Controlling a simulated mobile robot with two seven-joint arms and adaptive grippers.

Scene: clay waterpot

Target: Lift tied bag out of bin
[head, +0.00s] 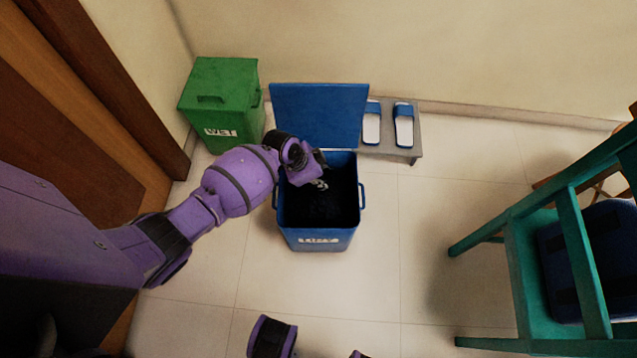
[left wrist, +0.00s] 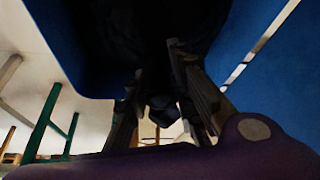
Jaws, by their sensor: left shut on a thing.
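The blue bin (head: 318,238) stands on the floor with its blue lid (head: 318,116) swung open against the back. A black bag (head: 322,205) fills the dark inside of the bin; its outline is hard to make out. My left gripper (head: 321,178) reaches into the bin's mouth from the left. In the left wrist view its fingers (left wrist: 166,105) are shut on the dark knot of the bag (left wrist: 163,112), and the bag's dark bulk is beyond them. The bin's blue wall (left wrist: 75,50) shows there too. Part of my right arm shows at the bottom of the head view; its gripper does not.
A green bin (head: 222,105) marked WET stands behind and to the left, by a wooden door. Blue slippers (head: 403,125) lie on a low grey stand (head: 418,148) behind on the right. A teal chair (head: 520,265) stands at the right. Floor between bin and chair is clear.

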